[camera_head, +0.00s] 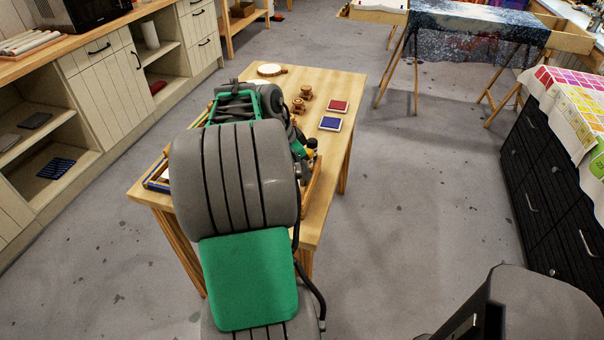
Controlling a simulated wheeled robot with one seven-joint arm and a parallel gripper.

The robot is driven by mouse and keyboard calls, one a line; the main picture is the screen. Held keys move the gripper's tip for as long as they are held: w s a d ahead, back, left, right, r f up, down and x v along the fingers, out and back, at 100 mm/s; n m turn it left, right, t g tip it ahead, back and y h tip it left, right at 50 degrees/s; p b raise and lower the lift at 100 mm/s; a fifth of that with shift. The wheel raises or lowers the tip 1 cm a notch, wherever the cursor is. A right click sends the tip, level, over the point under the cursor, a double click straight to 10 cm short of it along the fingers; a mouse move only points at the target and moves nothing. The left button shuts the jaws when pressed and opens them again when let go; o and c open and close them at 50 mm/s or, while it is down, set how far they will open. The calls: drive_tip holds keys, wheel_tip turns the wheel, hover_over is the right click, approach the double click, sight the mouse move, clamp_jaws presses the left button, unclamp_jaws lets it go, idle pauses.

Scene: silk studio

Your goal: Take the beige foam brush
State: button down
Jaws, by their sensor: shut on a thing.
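My arm reaches over the wooden table (338,92) and covers much of its left and near part. My gripper (306,149) is only partly seen at the table's right side, behind my arm. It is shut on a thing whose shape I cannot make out. A small yellowish patch shows beside the gripper, too small to name. I cannot pick out the beige foam brush for certain.
Cabinets (110,75) stand left, a black drawer unit (545,190) right. Floor between is clear.

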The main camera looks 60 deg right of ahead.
drive_tip(key=w+a+r+p, duration=0.1)
drive_tip(key=w+a+r, duration=0.4)
drive_tip(key=a+r, duration=0.6)
drive_tip(key=shift+a+r+p, duration=0.25)
drive_tip(key=shift+a+p, duration=0.1)
drive_tip(key=shift+a, duration=0.7)
